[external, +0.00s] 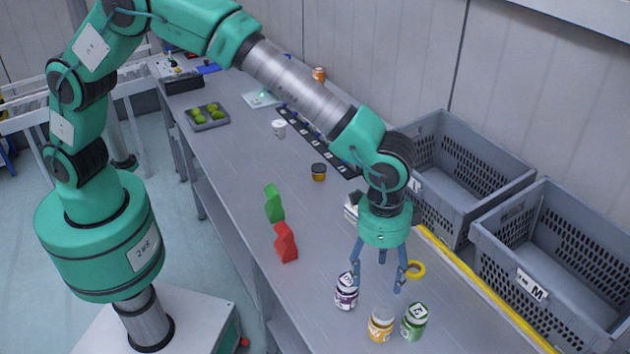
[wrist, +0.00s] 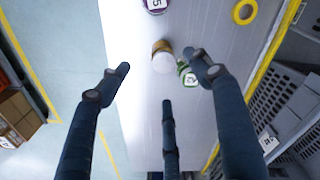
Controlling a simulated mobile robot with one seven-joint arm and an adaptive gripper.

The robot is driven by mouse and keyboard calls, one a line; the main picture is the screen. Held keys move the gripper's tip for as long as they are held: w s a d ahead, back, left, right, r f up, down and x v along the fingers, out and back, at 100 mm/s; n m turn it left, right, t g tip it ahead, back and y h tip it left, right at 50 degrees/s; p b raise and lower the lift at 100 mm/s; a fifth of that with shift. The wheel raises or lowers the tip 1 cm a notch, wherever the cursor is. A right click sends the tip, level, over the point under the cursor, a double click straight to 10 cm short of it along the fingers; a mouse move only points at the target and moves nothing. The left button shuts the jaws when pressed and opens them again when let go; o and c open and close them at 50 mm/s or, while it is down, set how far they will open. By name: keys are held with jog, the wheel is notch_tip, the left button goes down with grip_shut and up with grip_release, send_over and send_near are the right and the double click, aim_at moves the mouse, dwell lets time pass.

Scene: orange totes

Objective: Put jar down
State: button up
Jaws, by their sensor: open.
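A jar with an orange band and pale lid (external: 381,326) stands upright on the grey table (external: 240,185). A green-labelled jar (external: 414,323) stands just right of it, and a purple-labelled jar (external: 346,293) stands to its left and farther back. My gripper (external: 378,280) has its blue fingers spread, empty, pointing down above the table near the jars. In the wrist view the orange jar (wrist: 163,60) and green jar (wrist: 187,74) show between and beyond the fingers (wrist: 160,76), and the purple jar (wrist: 155,5) is cut by the top edge.
A yellow ring (external: 415,270) lies right of the fingers. Two grey crates (external: 500,205) (external: 560,285) stand along the right, past a yellow strip. Red (external: 286,243) and green (external: 274,205) blocks stand left. A small dark-lidded jar (external: 319,172) and a fruit tray (external: 208,118) are farther back.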

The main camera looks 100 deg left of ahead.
jog(key=s+a+r+t, duration=0.1)
jog(key=s+a+r, duration=0.1)
jog(key=s+r, duration=0.9)
jog(key=s+a+r+t, duration=0.1)
jog(key=s+a+r, duration=0.1)
jog(key=s+r, duration=0.95)
jog(key=s+a+r+t, duration=0.1)
jog(key=s, duration=1.3)
jog(key=s+a+r+t, duration=0.1)
jog(key=s+a+t, duration=0.1)
jog(key=s, duration=1.3)
notch_tip(320, 180, down, 2)
jog(key=shift+f+b, duration=0.25)
jog(key=shift+b, duration=1)
